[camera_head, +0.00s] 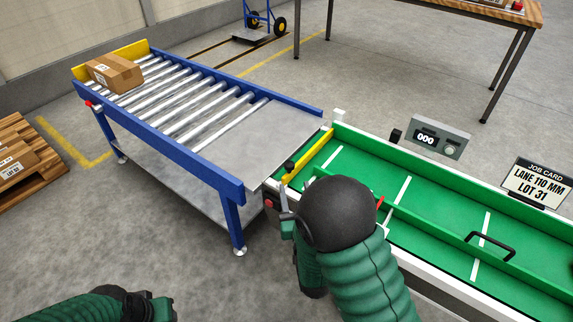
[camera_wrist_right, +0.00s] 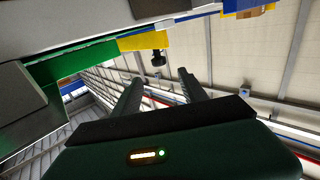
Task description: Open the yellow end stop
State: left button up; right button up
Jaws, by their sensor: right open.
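The yellow end stop (camera_head: 308,158) is a narrow bar across the left end of the green lane (camera_head: 357,172), beside the steel plate of the roller table. A black knob (camera_head: 289,167) sits at its near end. In the right wrist view the end stop (camera_wrist_right: 143,41) and its knob (camera_wrist_right: 158,59) show ahead of the fingers. My right gripper (camera_head: 286,204) is open and empty, just on the near side of the knob and apart from it. Its two fingers (camera_wrist_right: 159,77) have the knob in line between them. My left gripper (camera_head: 150,306) is at the bottom left, partly cut off, its jaws unclear.
The blue roller table (camera_head: 215,177) carries a cardboard box (camera_head: 114,73) at its far left end. A green divider with a black handle (camera_head: 490,243) runs along the lane. A counter (camera_head: 440,140) and a job card (camera_head: 538,182) stand behind. My right forearm hides part of the lane.

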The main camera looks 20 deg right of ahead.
aim_at(288, 162)
jog(key=w+b, duration=0.1)
jog(key=w, duration=0.3)
jog(key=w+d+b, duration=0.1)
jog(key=w, duration=0.3)
jog(key=w+b, duration=0.2)
jog(key=w, duration=0.3)
jog(key=shift+d+f, duration=0.2)
jog(key=shift+d, duration=0.05)
jog(key=shift+w+d, duration=0.15)
jog(key=shift+w, duration=0.15)
jog(key=shift+r, duration=0.1)
jog(key=shift+c, duration=0.2)
grip_shut()
